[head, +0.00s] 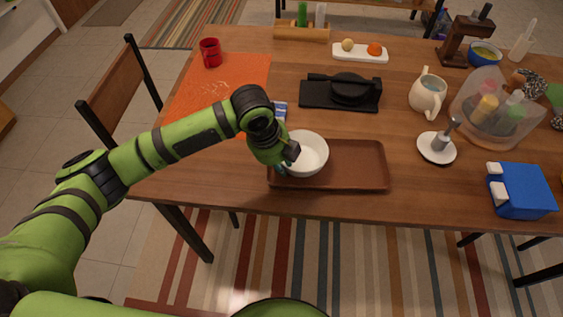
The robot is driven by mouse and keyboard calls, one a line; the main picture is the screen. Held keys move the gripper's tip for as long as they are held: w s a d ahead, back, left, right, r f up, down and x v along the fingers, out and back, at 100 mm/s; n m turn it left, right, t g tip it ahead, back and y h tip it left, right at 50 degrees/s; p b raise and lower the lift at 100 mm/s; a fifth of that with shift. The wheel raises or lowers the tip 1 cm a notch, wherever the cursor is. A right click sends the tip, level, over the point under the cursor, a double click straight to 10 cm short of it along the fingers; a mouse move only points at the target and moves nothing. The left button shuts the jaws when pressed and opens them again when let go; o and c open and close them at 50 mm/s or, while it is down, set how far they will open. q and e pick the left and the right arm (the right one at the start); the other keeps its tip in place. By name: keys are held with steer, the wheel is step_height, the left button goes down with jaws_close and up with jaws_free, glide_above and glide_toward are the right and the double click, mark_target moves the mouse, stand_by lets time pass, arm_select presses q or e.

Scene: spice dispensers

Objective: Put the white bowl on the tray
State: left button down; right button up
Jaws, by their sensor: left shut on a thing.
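The white bowl (313,152) is upright at the left end of the brown tray (352,165). It overlaps the tray's left part in the head view; I cannot tell whether it rests on the tray or is held slightly above it. My left gripper (289,158) is shut on the bowl's left rim, and its fingers are partly hidden by my wrist. The middle and right of the tray are bare. My right gripper is not in view.
A black press (345,90) lies behind the tray. A white pitcher (428,94), a white plate with a grey tool (437,148) and a blue box (523,191) are to the right. An orange mat (215,90) with a red mug (210,53) is at the back left.

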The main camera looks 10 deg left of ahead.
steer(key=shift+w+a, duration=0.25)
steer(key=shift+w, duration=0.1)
arm_select(q)
steer(key=shift+f, duration=0.55)
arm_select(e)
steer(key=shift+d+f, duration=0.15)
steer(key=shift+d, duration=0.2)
arm_select(q)
steer(key=c, duration=1.1)
jaws_free()
steer(key=shift+c, duration=0.2)
steer(key=shift+r, duration=0.1)
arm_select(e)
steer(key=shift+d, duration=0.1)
arm_select(q)
steer(key=v, duration=1.1)
steer(key=shift+a+r, duration=0.15)
steer(key=shift+r, duration=0.25)
steer(key=shift+s, duration=0.1)
